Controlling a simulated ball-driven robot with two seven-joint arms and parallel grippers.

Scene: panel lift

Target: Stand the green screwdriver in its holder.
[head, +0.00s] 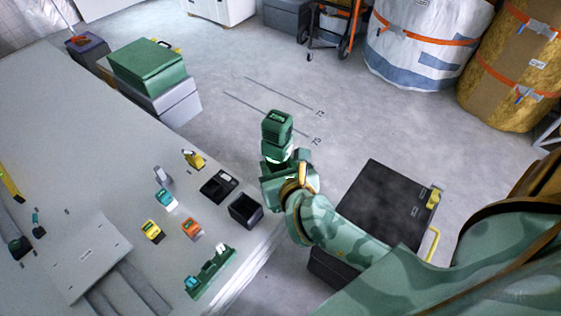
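The green screwdriver (277,128) is at the end of my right arm, past the table's right edge, with its dark blocky end towards the top of the picture. My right gripper (277,160) appears shut on it; its fingertips are largely hidden by the tool and the wrist. An open black box (245,209), which looks like the holder, stands on the table near its edge, to the lower left of the gripper. It looks empty. My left gripper is not in view.
On the table (90,150) a shallow black tray (219,186) lies beside the box. Nearby are a yellow item (152,231), an orange item (191,228) and a green tool (210,272). A green case (148,66) stands at the back. A black-topped case (385,208) is at right.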

